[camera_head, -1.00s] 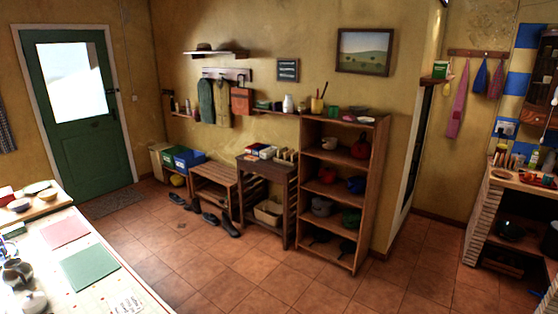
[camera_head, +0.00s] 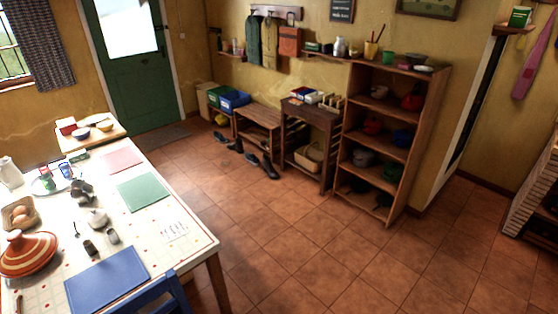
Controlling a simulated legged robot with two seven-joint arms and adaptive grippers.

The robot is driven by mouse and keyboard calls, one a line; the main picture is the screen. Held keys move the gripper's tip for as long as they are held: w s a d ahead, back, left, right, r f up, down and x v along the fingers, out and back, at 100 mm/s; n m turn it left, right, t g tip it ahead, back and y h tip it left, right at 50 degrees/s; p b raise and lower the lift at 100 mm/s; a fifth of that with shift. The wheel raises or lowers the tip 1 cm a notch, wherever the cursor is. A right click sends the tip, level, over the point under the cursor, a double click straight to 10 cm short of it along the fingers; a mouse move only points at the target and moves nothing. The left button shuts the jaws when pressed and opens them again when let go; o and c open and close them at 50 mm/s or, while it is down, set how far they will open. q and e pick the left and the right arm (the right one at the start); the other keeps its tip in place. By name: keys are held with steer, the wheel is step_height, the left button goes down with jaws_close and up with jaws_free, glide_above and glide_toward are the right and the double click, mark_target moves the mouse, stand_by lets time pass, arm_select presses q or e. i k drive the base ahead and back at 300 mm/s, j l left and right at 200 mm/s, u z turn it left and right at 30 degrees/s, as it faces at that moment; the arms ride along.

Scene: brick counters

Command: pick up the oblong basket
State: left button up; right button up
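A light wicker basket (camera_head: 308,157) sits on the lower shelf of the small dark wooden stand (camera_head: 316,117) against the back wall. It looks longer than it is tall, and the stand's legs and top partly frame it. A second, smaller basket (camera_head: 36,222) with eggs in it stands on the white table at the left edge of the view. I cannot tell from the picture alone which one is called oblong. Neither of my grippers shows in the view.
The white table (camera_head: 187,222) with blue, green and pink mats fills the lower left, with a blue chair (camera_head: 160,296) at its front. Shoes (camera_head: 269,168) lie on the floor by a slatted bench (camera_head: 258,117). A tall shelf (camera_head: 397,205) stands right of the stand. The tiled floor (camera_head: 330,255) is clear.

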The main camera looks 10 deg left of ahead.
mark_target(309, 158)
steer(key=i, duration=1.4)
